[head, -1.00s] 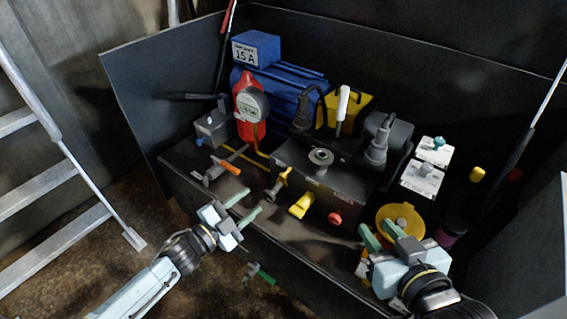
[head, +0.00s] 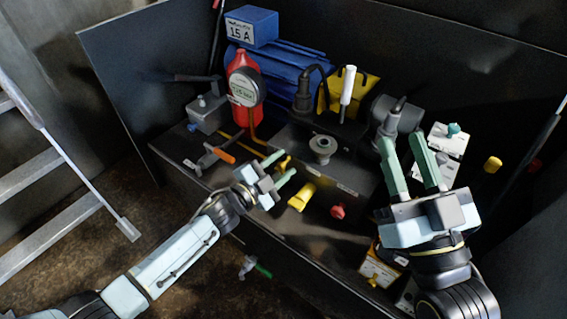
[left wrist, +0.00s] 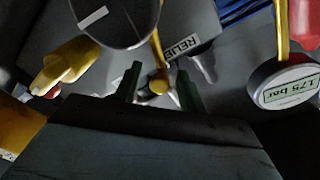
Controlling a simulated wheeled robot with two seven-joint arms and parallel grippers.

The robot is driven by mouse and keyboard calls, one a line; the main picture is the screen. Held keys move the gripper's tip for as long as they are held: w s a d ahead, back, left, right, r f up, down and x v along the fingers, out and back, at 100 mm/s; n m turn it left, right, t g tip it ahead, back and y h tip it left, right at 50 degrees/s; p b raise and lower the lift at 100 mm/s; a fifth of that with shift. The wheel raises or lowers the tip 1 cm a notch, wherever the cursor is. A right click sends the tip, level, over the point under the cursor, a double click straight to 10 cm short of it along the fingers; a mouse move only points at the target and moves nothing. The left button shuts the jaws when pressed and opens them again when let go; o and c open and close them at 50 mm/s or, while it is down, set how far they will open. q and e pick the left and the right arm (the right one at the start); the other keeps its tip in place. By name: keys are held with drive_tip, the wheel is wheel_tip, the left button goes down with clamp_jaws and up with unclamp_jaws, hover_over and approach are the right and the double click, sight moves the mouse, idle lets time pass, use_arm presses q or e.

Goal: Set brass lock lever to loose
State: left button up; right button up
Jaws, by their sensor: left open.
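The brass lever (head: 283,164) is on the front of the dark machine block, mostly hidden behind my left gripper in the head view. In the left wrist view a brass rod with a round end (left wrist: 158,83) lies between the fingertips, beside a label reading "RELIE…". My left gripper (head: 281,168) is open, with one green finger on each side of the brass part; I cannot tell whether they touch it. The lever's setting cannot be read. My right gripper (head: 405,148) is open and empty, raised over the right side of the bench.
A yellow handle (head: 301,197) and a red knob (head: 338,211) sit just right of the left gripper. An orange-handled lever (head: 219,152) and a round gauge (head: 244,88) are to its left. A green-handled valve (head: 262,270) is low in front. A ladder (head: 62,165) stands far left.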

use_arm(q)
drive_tip(key=shift+w+d, duration=0.1)
drive_tip(key=shift+w, duration=0.05)
use_arm(e)
drive_tip(key=shift+r, duration=0.25)
use_arm(q)
clamp_jaws()
